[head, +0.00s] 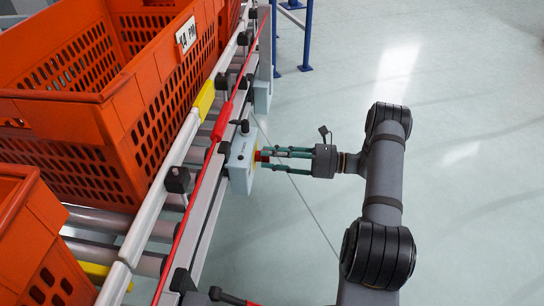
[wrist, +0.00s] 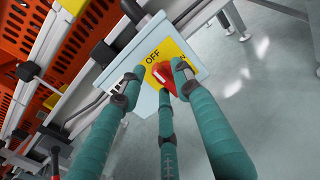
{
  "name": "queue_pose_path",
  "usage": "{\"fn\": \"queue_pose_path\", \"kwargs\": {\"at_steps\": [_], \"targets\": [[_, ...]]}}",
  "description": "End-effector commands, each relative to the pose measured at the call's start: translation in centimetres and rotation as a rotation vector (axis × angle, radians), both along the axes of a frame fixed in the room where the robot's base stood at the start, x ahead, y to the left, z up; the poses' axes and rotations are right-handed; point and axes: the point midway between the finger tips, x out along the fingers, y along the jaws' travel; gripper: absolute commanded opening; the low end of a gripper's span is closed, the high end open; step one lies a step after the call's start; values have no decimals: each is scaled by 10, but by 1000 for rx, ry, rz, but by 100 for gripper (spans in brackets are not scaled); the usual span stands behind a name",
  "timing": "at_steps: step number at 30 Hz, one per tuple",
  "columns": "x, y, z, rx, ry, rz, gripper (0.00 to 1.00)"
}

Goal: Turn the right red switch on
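The red switch (wrist: 163,76) sits on a yellow plate (wrist: 170,50) on the front of a pale grey box (wrist: 146,104). The plate reads OFF at its upper left; the other label is mostly hidden behind a fingertip. In the head view the red switch (head: 265,156) shows on the box (head: 241,162) at the conveyor's side. My gripper (head: 266,154) has three teal fingers pointing at the box. In the wrist view its fingertips (wrist: 157,78) stand apart around the switch, one close to its right side. Whether any finger touches it I cannot tell.
Orange totes (head: 120,100) stand on the roller conveyor (head: 110,220) at left. A red cord (head: 202,190) runs along the conveyor's rail, above the box. Blue posts (head: 306,40) stand at the top. The floor (head: 470,120) to the right is clear.

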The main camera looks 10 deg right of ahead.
Motion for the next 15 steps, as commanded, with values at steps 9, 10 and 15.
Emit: {"fn": "queue_pose_path", "kwargs": {"at_steps": [9, 10, 15], "targets": [[0, 0, 0, 0, 0, 0, 12], [0, 0, 0, 0, 0, 0, 10], [0, 0, 0, 0, 0, 0, 0]]}}
